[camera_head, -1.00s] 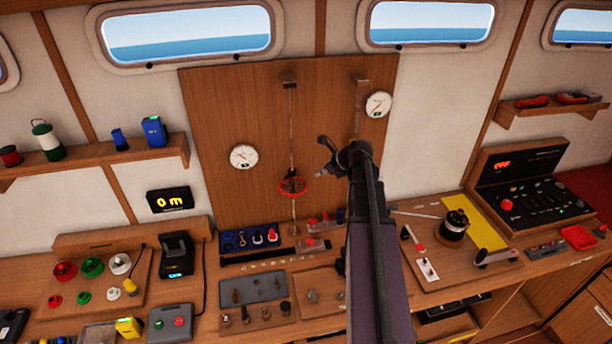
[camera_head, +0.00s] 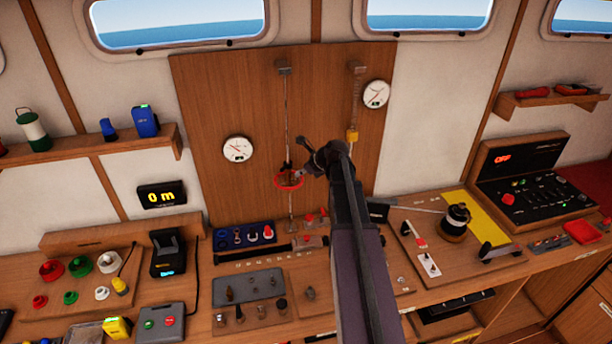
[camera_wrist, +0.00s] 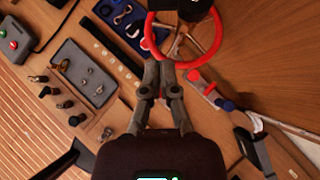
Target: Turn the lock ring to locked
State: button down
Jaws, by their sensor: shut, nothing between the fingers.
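A red ring with spokes (camera_head: 279,184) sits around a vertical rod on the wooden wall panel. I take it for the lock ring; no locked marking is readable. It also shows in the wrist view (camera_wrist: 192,64), at the top. My gripper (camera_head: 304,173) is at the ring's right side in the head view. In the wrist view my gripper (camera_wrist: 159,60) is shut and empty, its fingertips at the ring's lower left rim. I cannot tell whether they touch it. A dark part on the rod hides some of the ring's centre.
A second rod with a yellow block (camera_head: 352,136) hangs to the right, near my arm. Two round gauges flank the rods. Below is a blue tray (camera_head: 245,237) and a desk crowded with small parts. The panel left of the ring is mostly clear.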

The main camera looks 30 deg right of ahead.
aim_at(286, 167)
jog(key=shift+w+a+f, duration=0.1)
jog(key=shift+w+a, duration=0.25)
jog(key=shift+w, duration=0.3)
jog(key=shift+w+a+f, duration=0.1)
jog(key=shift+w+a, duration=0.25)
jog(key=shift+w, duration=0.3)
jog(key=shift+w+a+f, duration=0.1)
jog(key=shift+w+a, duration=0.25)
jog(key=shift+w, duration=0.3)
jog(key=shift+s+d, duration=0.1)
jog(key=shift+d, duration=0.1)
jog(key=shift+r, duration=0.1)
